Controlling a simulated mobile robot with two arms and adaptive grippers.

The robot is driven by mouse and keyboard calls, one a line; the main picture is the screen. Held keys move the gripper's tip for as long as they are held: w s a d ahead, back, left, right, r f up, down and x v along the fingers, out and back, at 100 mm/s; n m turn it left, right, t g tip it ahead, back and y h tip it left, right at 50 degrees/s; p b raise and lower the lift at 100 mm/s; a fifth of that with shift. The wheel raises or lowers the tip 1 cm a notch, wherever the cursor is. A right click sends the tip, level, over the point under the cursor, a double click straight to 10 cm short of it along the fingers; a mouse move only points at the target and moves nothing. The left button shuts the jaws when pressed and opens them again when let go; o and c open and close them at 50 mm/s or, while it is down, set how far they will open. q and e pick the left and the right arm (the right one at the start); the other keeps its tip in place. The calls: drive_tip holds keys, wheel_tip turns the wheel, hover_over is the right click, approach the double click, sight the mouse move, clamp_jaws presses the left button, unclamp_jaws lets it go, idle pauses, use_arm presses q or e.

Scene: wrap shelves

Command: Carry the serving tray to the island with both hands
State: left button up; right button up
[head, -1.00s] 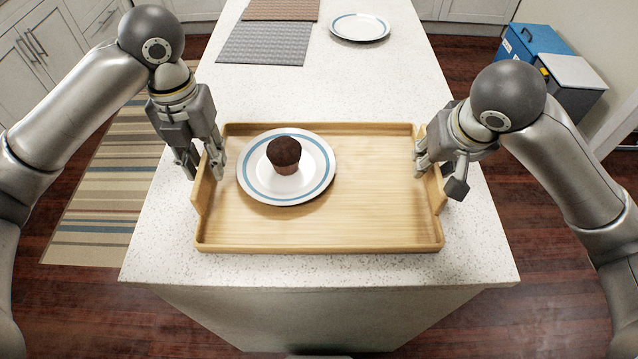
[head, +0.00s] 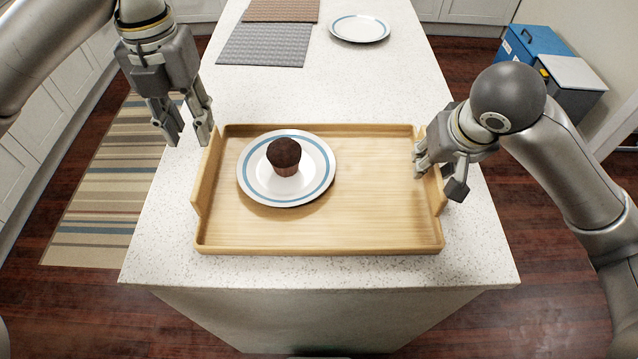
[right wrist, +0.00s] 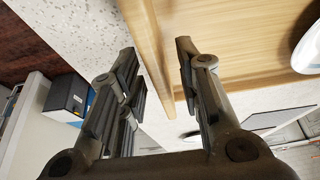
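The wooden serving tray (head: 350,238) lies flat on the white speckled island (head: 170,250) near its front end. A white plate with a blue ring (head: 258,190) sits on the tray's left half, with a chocolate muffin (head: 285,155) on it. My left gripper (head: 187,140) is open and empty, above and beside the tray's left end wall. My right gripper (head: 438,177) straddles the tray's right end wall, one finger inside and one outside. In the right wrist view the fingers (right wrist: 155,55) stand apart with the tray wall (right wrist: 148,45) between them and gaps showing.
A grey placemat (head: 262,45), a brown placemat (head: 282,9) and another blue-ringed plate (head: 360,28) lie farther back on the island. A striped rug (head: 105,190) is on the floor left. Blue and grey bins (head: 545,60) stand at the back right.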

drive_tip(key=shift+r, duration=0.1)
use_arm(q)
drive_tip(key=shift+r, duration=1.55)
use_arm(e)
drive_tip(key=v, duration=1.1)
drive_tip(key=shift+s+r, duration=0.25)
drive_tip(key=shift+r, duration=0.1)
